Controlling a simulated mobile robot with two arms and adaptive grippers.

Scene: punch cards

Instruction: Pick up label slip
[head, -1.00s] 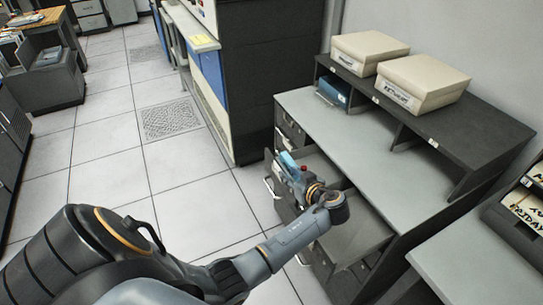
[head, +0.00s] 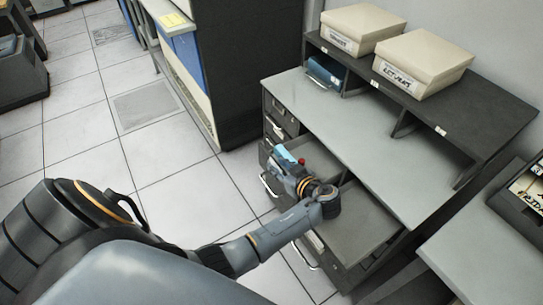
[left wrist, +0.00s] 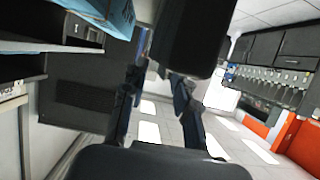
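I cannot make out a label slip for certain in either view. My left gripper (head: 283,158) is over the open desk drawer (head: 360,226) in the head view, with a light blue patch at its tip that I cannot identify. In the left wrist view its two dark fingers (left wrist: 157,95) stand apart, with floor visible between them and nothing clearly held. Two cream boxes, the rear box (head: 358,28) and the front box (head: 424,56), carry white labels with dark lettering on the shelf. My right gripper is not in view.
The dark shelf (head: 480,117) stands on the grey desk top (head: 340,125), with a blue item (head: 326,70) in its left cubby. A dark cabinet (head: 250,70) stands behind. A black tray with lettered cards (head: 530,190) is at right.

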